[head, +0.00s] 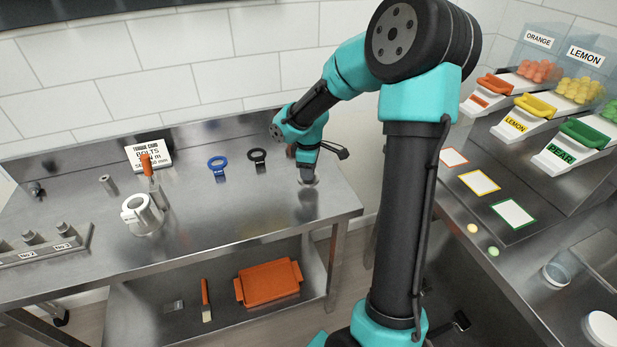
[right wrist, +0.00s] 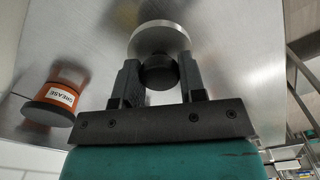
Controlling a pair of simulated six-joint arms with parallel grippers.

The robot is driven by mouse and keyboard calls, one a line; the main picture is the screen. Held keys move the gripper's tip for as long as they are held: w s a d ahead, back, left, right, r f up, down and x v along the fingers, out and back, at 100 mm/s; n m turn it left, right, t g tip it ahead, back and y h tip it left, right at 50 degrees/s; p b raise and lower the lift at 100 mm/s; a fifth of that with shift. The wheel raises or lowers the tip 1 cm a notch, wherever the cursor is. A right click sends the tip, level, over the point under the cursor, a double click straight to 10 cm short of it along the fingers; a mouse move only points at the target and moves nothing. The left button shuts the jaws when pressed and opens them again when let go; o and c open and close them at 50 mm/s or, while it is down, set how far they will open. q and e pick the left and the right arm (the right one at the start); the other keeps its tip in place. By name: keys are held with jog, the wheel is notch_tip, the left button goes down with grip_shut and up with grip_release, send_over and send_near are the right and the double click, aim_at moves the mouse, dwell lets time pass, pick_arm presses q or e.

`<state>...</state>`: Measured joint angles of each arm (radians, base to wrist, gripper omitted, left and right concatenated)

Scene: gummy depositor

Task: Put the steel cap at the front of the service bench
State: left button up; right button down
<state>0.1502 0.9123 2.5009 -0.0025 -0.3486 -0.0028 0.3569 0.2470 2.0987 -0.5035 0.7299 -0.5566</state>
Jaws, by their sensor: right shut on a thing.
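The steel cap (right wrist: 160,37) is a round pale metal disc with a dark knob, seen in the right wrist view. My right gripper (right wrist: 158,78) is shut on that knob, one finger on each side. In the head view my right gripper (head: 308,176) points down over the right end of the steel service bench (head: 250,215). The cap's rim (head: 308,182) shows only slightly there under the fingers. I cannot tell whether the cap touches the bench. My left gripper is not in view.
The bench's front right is clear. An orange tray (head: 268,284) lies on the lower shelf.

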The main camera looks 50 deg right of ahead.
jog(key=shift+s+a+f, duration=0.1)
jog(key=shift+f, duration=1.5)
jog(key=c, duration=0.7)
grip_release()
jog(key=shift+f, duration=0.15)
notch_tip(320, 180, up, 12)
jog(key=shift+r, duration=0.2)
